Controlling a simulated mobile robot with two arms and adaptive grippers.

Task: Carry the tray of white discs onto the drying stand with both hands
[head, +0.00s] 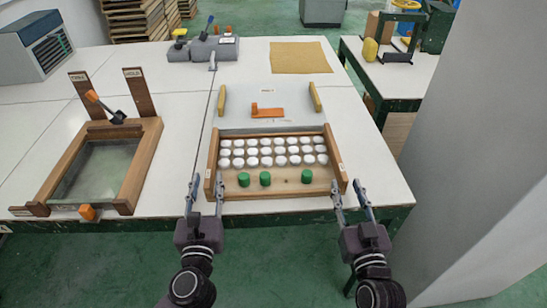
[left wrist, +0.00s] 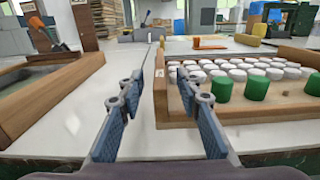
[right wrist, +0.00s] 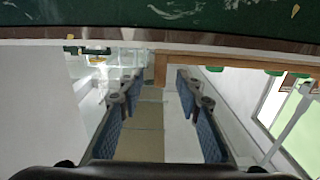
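The wooden tray (head: 275,190) holds rows of white discs (head: 272,151) and three green cylinders (head: 265,178) near its front. It lies flat at the table's front edge. My left gripper (head: 206,180) is open at the tray's left wall; the wall's end shows between its fingers in the left wrist view (left wrist: 160,95). My right gripper (head: 347,184) is open at the right wall, which shows between its fingers in the right wrist view (right wrist: 160,70). I cannot tell whether any finger touches. Behind the tray, two yellow bars (head: 314,97) flank an orange piece (head: 267,112); I cannot tell whether this is the drying stand.
A wooden frame (head: 143,160) with a glassy panel and two labelled posts stands left of the tray. A brown sheet (head: 300,58) and grey blocks (head: 203,49) lie at the back. A grey pillar (head: 470,170) rises at the right. Bare white table (head: 358,140) shows right of the tray.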

